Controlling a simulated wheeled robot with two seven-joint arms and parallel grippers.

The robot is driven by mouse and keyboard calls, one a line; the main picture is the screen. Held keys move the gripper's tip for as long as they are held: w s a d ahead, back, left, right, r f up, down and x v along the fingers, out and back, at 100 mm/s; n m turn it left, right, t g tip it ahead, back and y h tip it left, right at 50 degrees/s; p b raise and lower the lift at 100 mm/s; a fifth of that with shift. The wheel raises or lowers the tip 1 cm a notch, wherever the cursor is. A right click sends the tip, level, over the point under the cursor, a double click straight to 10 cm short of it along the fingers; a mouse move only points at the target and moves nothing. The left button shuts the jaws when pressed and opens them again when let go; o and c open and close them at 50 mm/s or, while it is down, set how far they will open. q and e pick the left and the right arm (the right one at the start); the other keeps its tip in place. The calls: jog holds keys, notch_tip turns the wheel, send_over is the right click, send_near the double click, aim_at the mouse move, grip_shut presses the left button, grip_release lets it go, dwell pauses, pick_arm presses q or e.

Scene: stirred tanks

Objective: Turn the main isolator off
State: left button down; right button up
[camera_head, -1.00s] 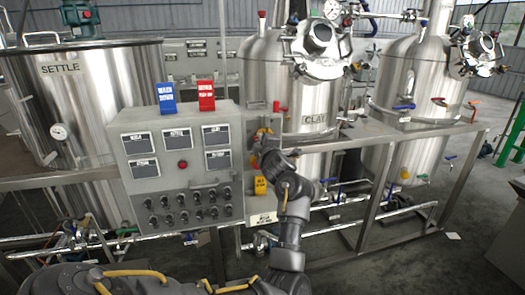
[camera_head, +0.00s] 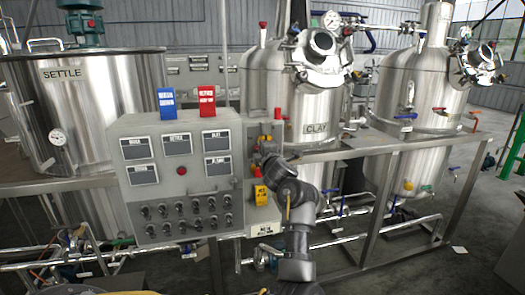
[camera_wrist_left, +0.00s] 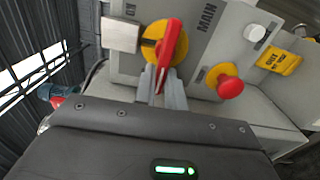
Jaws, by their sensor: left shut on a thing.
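The main isolator is a red lever handle (camera_wrist_left: 171,42) on a yellow disc (camera_wrist_left: 151,31), beside the word MAIN on a grey box. In the left wrist view, my left gripper (camera_wrist_left: 162,88) has its two fingers close together at the near end of the red handle, shut on it. The handle lies slightly slanted in that view. In the head view my left gripper (camera_head: 264,150) is at the narrow grey box right of the control panel (camera_head: 120,203), and it hides most of the isolator. My right gripper is not in view.
A red mushroom button (camera_wrist_left: 230,87) on yellow, a white button (camera_wrist_left: 255,33) and a yellow tag (camera_wrist_left: 279,61) sit close beside the isolator. A grey block (camera_wrist_left: 121,34) is on its other side. Steel rails and the CLAY tank (camera_head: 270,85) stand behind and right.

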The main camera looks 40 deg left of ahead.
pick_arm(q)
jog(key=c, duration=1.5)
grip_release()
jog(key=shift+o, duration=0.2)
